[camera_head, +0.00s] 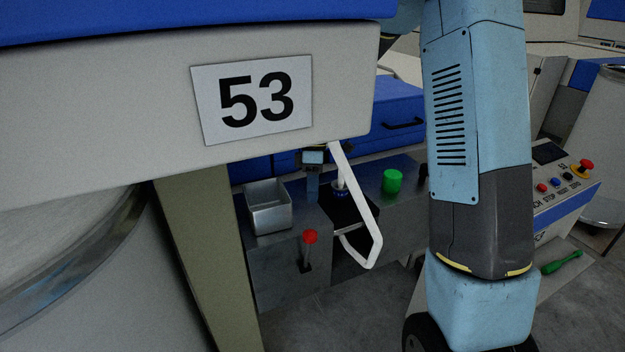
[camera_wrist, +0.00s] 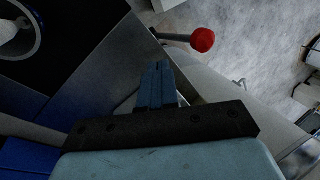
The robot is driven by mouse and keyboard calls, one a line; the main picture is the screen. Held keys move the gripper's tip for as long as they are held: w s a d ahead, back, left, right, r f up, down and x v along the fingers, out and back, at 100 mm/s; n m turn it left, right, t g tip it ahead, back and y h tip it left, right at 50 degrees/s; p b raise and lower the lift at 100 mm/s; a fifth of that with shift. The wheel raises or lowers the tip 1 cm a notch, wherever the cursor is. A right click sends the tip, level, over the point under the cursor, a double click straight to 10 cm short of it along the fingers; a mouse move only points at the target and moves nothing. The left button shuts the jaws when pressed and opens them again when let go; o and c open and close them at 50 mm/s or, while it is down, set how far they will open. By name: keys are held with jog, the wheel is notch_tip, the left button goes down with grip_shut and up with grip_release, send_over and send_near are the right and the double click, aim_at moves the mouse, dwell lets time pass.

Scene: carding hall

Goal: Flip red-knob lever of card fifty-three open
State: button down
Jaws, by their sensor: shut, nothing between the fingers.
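The red-knob lever (camera_head: 309,238) stands upright on the front of the grey metal housing below the plate reading 53 (camera_head: 253,98). Its ball knob also shows in the wrist view (camera_wrist: 202,40), with the stem running left from it to the housing. My gripper (camera_head: 312,196) points down, behind and above the lever. Its blue fingers show in the wrist view (camera_wrist: 158,66), closed together and empty. The fingertips are apart from the knob and lie below the stem in that picture. The top of my gripper is partly hidden by the card's cover.
An open metal tin (camera_head: 269,208) sits on the housing left of my gripper. A white bent tube (camera_head: 373,226) and a green knob (camera_head: 392,181) stand to the right. A button panel (camera_head: 560,183) and a green-handled tool (camera_head: 562,262) are farther right. Open floor lies in front.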

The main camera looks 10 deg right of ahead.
jog(key=x, duration=0.4)
jog(key=shift+s+f, duration=0.15)
jog(key=shift+f, duration=0.15)
jog(key=shift+s+a+r, duration=0.1)
jog(key=shift+s+a, duration=0.1)
jog(key=shift+s, duration=0.75)
jog(key=shift+s+a+r, duration=0.1)
jog(key=shift+s+a, duration=0.1)
jog(key=shift+s, duration=0.75)
